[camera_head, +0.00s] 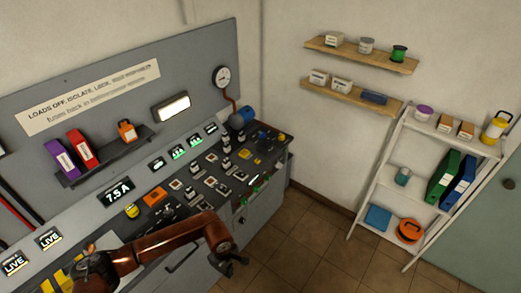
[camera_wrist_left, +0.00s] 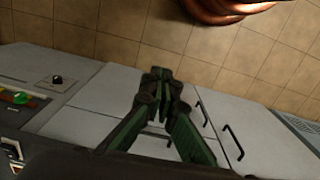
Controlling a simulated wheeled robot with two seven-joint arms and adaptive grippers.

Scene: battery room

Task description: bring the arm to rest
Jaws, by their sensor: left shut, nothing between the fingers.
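My left arm, reddish-brown, comes in from the lower left in the head view and reaches across the front of the control bench. Its gripper (camera_head: 238,262) is beyond the bench's front edge, in front of the grey cabinet. In the left wrist view the gripper (camera_wrist_left: 158,80) has its green-sided fingers drawn together at the tips, with nothing between them. Pale cabinet doors with dark handles lie behind the fingers. My right gripper does not show in either view.
The control bench (camera_head: 200,190) carries several switches, lit displays and knobs. A white shelf rack (camera_head: 378,190) with binders and jars stands at right. Two wooden wall shelves (camera_head: 360,55) hold small containers. Tiled floor (camera_head: 300,240) between bench and rack is clear.

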